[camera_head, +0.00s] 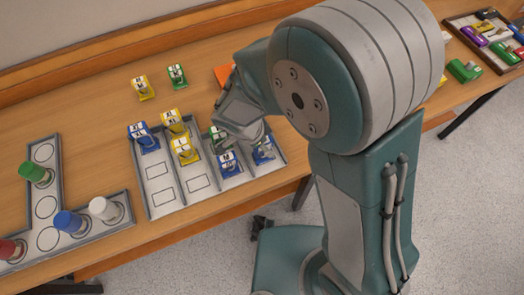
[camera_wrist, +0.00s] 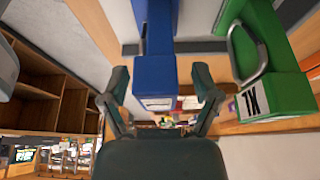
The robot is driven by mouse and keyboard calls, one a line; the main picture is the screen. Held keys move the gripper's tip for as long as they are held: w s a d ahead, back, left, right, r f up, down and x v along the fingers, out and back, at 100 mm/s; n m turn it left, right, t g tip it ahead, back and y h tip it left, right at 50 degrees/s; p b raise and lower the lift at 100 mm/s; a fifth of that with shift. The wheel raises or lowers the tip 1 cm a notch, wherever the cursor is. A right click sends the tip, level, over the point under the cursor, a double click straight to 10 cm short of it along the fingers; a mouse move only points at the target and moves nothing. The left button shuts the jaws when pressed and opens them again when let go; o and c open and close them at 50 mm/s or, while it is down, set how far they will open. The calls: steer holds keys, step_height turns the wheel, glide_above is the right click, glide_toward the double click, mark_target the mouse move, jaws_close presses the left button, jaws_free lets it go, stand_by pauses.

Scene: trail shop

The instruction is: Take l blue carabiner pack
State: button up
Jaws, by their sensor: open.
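Blue carabiner packs stand in the slotted tray (camera_head: 152,210): one at its upper left (camera_head: 143,137), one near the front (camera_head: 228,162) and one at the right (camera_head: 263,152). Their size letters are too small to read surely. My gripper (camera_head: 243,137) is low over the tray's right part, covering some of it. In the wrist view, my open gripper (camera_wrist: 159,85) has a blue pack (camera_wrist: 155,75) between and beyond its fingers; I cannot tell contact or read its label. A green pack marked XL (camera_wrist: 275,90) is close by on the right.
Yellow packs (camera_head: 184,150) and a green pack (camera_head: 217,134) share the tray. A yellow pack (camera_head: 142,88) and a green pack (camera_head: 177,76) stand behind it. A spool holder (camera_head: 85,232) is at left. A box of coloured items (camera_head: 490,35) is at far right.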

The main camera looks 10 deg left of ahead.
steer(key=c, duration=0.7)
steer(key=shift+d, duration=0.1)
jaws_close()
